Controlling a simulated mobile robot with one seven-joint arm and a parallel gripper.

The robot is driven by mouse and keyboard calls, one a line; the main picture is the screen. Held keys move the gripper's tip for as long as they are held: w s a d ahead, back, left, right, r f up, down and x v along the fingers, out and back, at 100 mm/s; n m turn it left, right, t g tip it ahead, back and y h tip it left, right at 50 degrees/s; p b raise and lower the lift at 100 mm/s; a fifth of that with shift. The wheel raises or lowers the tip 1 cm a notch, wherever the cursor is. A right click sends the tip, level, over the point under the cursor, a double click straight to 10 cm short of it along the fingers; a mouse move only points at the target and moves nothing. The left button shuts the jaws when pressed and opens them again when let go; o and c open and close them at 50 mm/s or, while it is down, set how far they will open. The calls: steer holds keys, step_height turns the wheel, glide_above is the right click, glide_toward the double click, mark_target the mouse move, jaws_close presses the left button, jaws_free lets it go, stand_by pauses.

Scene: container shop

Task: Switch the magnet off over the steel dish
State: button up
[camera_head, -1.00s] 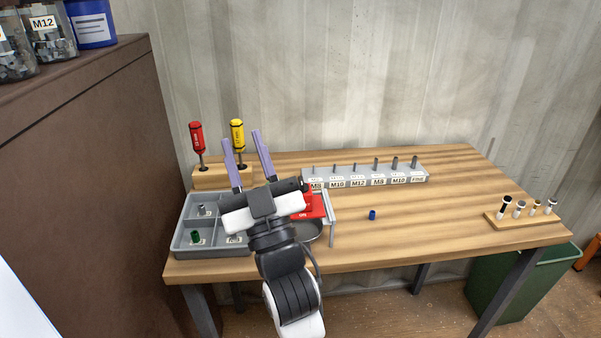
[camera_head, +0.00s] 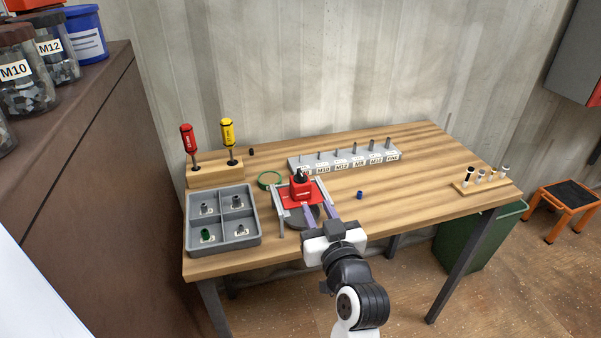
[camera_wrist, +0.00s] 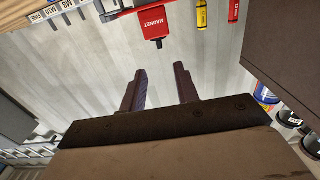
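The red magnet (camera_head: 300,187), with a dark knob on top, sits on a red plate in a metal-posted stand (camera_head: 281,224) on the bench. The dark grey steel dish (camera_head: 297,219) lies below it, partly covered by the stand and my gripper. In the wrist view the red block (camera_wrist: 154,24) reads "MAGNET", ahead of my fingertips. My gripper (camera_head: 317,211) is at the bench's front edge, on the near side of the stand. In the wrist view its two fingers (camera_wrist: 160,80) are apart with nothing between them. The magnet's switch state cannot be read.
A grey four-part tray (camera_head: 254,243) with small parts stands left of the magnet. A labelled rack (camera_head: 345,161) stands behind the magnet.

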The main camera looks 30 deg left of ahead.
mark_target(303, 177)
steer(key=b+x, duration=0.1)
steer(key=x, duration=1.1)
steer(key=shift+a+r, duration=0.1)
steer(key=shift+x, duration=0.75)
jaws_close()
